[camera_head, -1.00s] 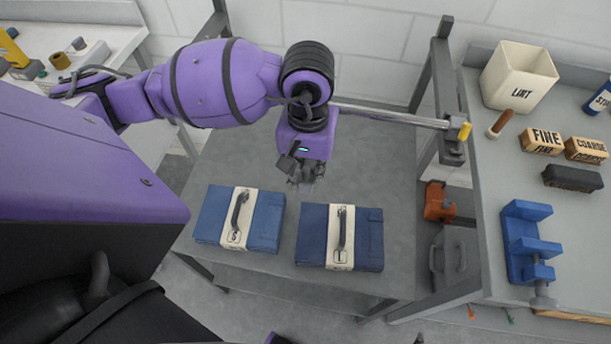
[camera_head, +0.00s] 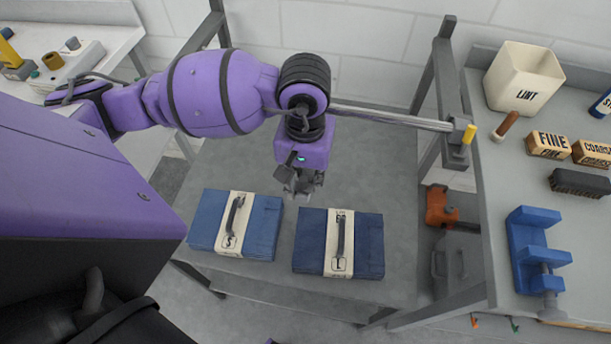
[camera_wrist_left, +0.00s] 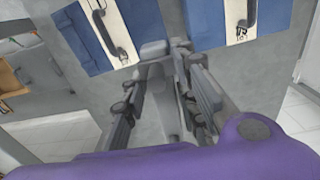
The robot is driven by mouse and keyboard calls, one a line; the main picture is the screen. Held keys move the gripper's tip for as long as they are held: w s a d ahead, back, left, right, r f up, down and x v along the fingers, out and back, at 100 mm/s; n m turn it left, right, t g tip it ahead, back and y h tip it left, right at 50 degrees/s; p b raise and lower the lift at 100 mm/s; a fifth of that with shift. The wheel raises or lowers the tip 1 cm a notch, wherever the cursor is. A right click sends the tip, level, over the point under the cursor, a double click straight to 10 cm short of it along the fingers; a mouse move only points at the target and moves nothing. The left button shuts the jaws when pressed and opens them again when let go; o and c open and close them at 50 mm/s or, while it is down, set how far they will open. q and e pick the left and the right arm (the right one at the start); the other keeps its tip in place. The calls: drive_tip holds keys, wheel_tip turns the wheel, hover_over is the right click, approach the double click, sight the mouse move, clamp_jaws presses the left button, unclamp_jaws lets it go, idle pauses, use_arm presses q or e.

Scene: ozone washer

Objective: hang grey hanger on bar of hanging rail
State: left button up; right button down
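The hanging rail's shiny bar (camera_head: 390,117) runs to a grey upright frame at the right; my left arm covers its left part. My left gripper (camera_head: 302,188) points down in front of the bar, above the grey shelf and behind the blue folded bundles. I cannot make out a grey hanger in either view. My right gripper is not in view.
Two blue bundles with pale bands and dark handles, marked S (camera_head: 236,225) and L (camera_head: 339,243), lie on the grey shelf (camera_head: 385,185). A right-hand bench (camera_head: 490,215) holds a LINT bin (camera_head: 523,80), brushes (camera_head: 549,144) and a blue clamp (camera_head: 535,250). A left-hand bench also holds items.

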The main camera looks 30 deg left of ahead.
use_arm(q)
drive_tip(key=o, duration=0.3)
wheel_tip(320, 180, up, 12)
drive_tip(key=shift+r, duration=0.1)
idle(0.5)
